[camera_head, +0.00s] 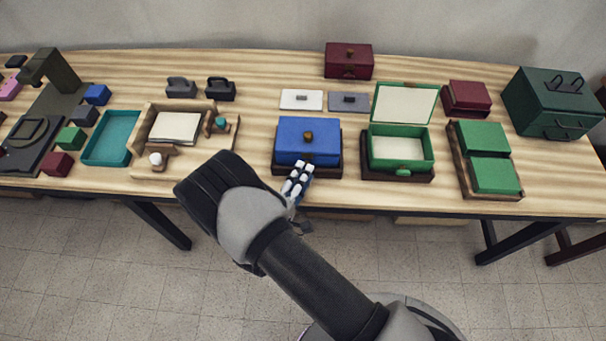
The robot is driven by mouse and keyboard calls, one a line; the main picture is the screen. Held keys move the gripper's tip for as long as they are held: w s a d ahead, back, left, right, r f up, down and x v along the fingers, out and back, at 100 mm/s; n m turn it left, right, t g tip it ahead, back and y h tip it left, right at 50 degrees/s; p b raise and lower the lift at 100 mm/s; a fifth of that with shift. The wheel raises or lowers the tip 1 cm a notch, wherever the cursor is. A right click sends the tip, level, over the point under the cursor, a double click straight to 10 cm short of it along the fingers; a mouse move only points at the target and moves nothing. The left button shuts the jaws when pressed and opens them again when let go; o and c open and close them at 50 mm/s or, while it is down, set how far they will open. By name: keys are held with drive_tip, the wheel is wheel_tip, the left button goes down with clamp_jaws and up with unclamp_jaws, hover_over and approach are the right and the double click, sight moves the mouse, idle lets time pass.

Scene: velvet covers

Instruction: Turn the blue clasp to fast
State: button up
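A blue box (293,132) with its lid shut sits on a dark base (336,168) near the table's front edge. A brown knob (308,136) stands out on it. I cannot make out a separate blue clasp; the lower front of the box is partly behind my gripper. My gripper (298,178), with black and white fingers, is at the front of the blue box, over the table edge. I cannot tell whether it touches the box, or whether its fingers are apart.
An open green box (429,148) with a green clasp (403,170) on its front stands to the right. Green blocks lie in a wooden tray (463,167) farther right. A white plate (301,99) and a grey plate (348,101) lie behind the blue box. A wooden organiser (204,107) stands left.

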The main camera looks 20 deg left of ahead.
drive_tip(key=shift+w, duration=0.4)
drive_tip(key=shift+c, duration=0.2)
clamp_jaws()
